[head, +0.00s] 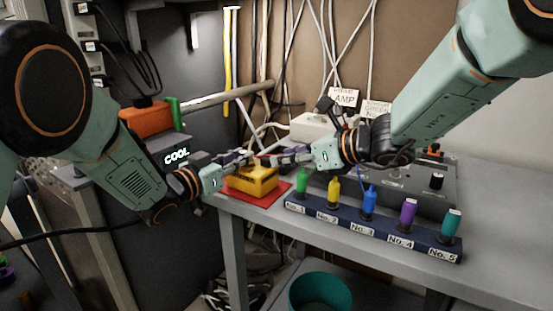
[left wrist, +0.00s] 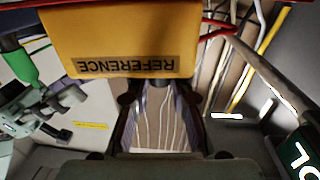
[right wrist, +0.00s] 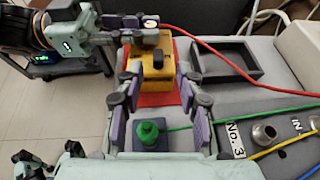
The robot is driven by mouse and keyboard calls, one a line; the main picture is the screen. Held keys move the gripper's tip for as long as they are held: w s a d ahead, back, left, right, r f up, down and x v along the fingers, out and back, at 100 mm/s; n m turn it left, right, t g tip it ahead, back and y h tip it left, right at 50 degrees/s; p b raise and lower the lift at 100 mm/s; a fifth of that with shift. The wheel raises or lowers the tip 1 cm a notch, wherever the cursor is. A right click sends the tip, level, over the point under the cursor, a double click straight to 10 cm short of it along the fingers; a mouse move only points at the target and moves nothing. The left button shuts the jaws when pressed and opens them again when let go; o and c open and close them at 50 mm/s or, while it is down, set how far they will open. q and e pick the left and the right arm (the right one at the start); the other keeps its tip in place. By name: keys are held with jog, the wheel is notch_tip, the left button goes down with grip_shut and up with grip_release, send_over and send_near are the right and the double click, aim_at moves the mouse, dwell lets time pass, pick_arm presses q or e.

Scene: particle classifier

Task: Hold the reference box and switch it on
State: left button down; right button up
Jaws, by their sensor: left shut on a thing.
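The yellow reference box (head: 254,182) rests on a red mat (head: 272,194) near the table's left corner. Its REFERENCE label shows upside down in the left wrist view (left wrist: 140,62). My left gripper (head: 238,160) reaches in from the left and is shut on the box; the exact contact is partly hidden. In the right wrist view, a dark knob (right wrist: 158,59) shows on the box (right wrist: 150,78). My right gripper (right wrist: 158,78) is open and empty, its fingertips pointing toward the box and standing apart on either side of the knob in the picture.
A dark blue rack (head: 372,226) holds several coloured plugs along the table's front edge. The green plug (right wrist: 148,132) lies below my right fingers in the right wrist view. A grey panel (head: 410,185) stands behind the rack. A red cable (right wrist: 215,50) runs from the box area.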

jog(key=v, duration=0.7)
jog(key=shift+s+d+r, duration=0.15)
jog(key=shift+s+d, duration=0.05)
jog(key=shift+s, duration=0.1)
pick_arm(q)
jog(key=c, duration=1.1)
grip_release()
jog(key=shift+s+a, duration=0.1)
